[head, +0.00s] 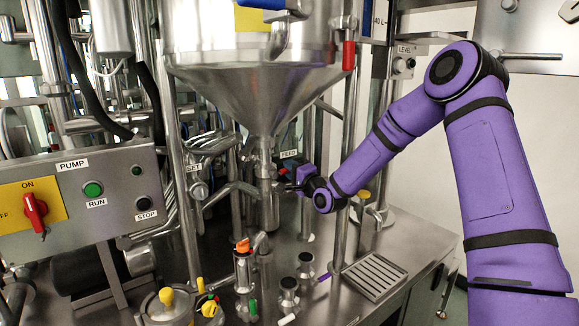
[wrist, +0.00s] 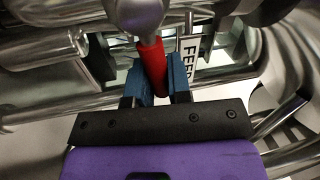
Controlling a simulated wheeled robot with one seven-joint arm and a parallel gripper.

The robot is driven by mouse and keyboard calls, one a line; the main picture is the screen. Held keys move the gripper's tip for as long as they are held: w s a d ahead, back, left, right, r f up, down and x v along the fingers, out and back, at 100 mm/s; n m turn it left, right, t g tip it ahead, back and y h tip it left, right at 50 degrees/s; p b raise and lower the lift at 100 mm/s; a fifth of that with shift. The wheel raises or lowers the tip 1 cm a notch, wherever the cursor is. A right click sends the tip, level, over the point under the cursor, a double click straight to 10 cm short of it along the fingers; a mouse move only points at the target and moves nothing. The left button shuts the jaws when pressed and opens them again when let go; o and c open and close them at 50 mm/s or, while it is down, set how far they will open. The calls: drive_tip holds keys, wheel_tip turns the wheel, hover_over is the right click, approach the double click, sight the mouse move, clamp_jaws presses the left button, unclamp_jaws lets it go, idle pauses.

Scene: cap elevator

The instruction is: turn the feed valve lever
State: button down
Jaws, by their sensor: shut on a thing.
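The feed valve lever (wrist: 151,62) has a red grip and shows in the wrist view, running down from a round metal valve body (wrist: 139,14). My gripper (wrist: 160,78) has its two blue fingers shut on the red grip, one on each side. A FEED label (wrist: 188,60) is just right of the lever. In the head view my gripper (head: 284,174) is beside the pipe below the steel cone, under the FEED label (head: 289,153).
A steel hopper (head: 255,90) stands above the valve pipe (head: 267,190). Upright posts and pipes crowd both sides. A pump panel (head: 110,185) with a red switch (head: 35,212) is at left. Small fittings and an orange-handled valve (head: 243,246) stand on the steel table below.

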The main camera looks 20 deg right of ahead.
drive_tip(key=shift+f+m, duration=0.4)
drive_tip(key=shift+m, duration=0.5)
drive_tip(key=c, duration=1.1)
unclamp_jaws()
drive_tip(key=v, duration=1)
drive_tip(key=shift+s+f, duration=0.2)
drive_tip(key=shift+s, duration=0.2)
